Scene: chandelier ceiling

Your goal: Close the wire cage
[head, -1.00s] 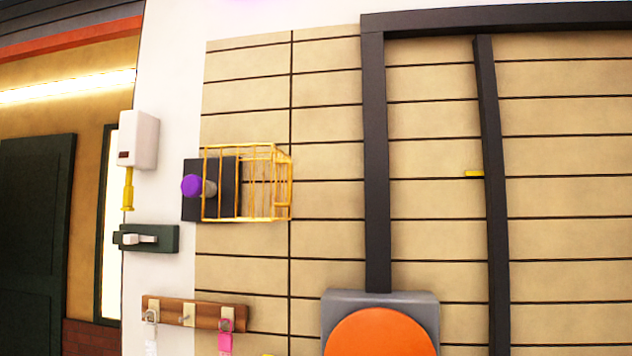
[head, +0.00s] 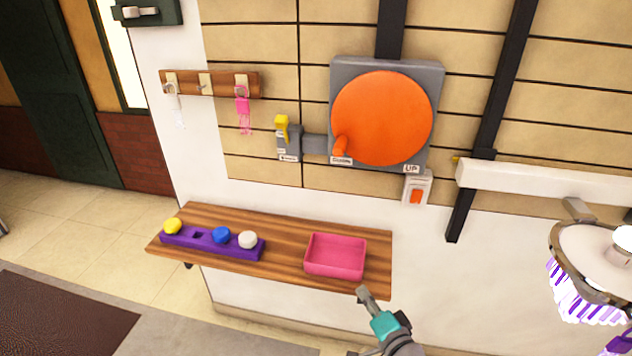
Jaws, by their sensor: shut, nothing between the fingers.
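The wire cage is out of view in the current head view; it showed only in the earlier frame. My gripper (head: 364,294) is at the bottom centre, in front of the wooden shelf's right front edge in the picture. Its grey fingers are together and hold nothing. The teal part of my wrist and some of my arm show below it.
The wall shelf (head: 285,232) holds a pink tray (head: 336,257) and a purple block (head: 200,243) with yellow, blue and white knobs. Above are an orange disc (head: 382,117), a key rack (head: 222,84) and a switch (head: 417,190). A chandelier (head: 592,262) hangs at the right.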

